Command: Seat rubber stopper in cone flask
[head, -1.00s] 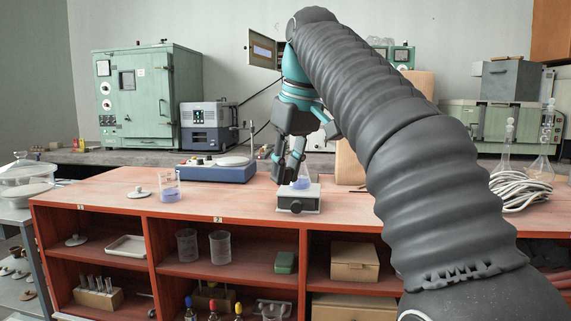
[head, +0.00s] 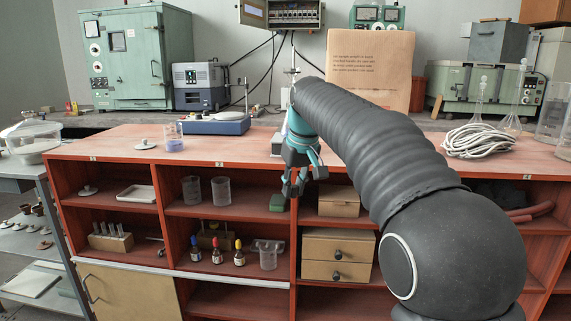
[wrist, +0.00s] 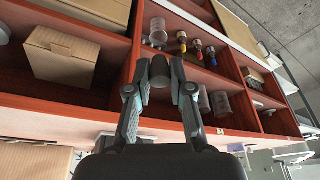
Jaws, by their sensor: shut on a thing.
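My gripper (head: 295,186) hangs in front of the bench's open shelves, below the bench top. In the wrist view its two fingers (wrist: 160,78) are closed on a small dark grey piece, which looks like the rubber stopper (wrist: 160,70). The cone flask cannot be seen now; my arm covers part of the bench top. The pale edge of the small stirrer box (head: 277,144) shows just left of my arm.
The red bench (head: 110,145) has shelves with beakers (head: 220,190), dropper bottles (head: 217,250), a green box (head: 278,203) close to my gripper and a cardboard box (head: 338,203).

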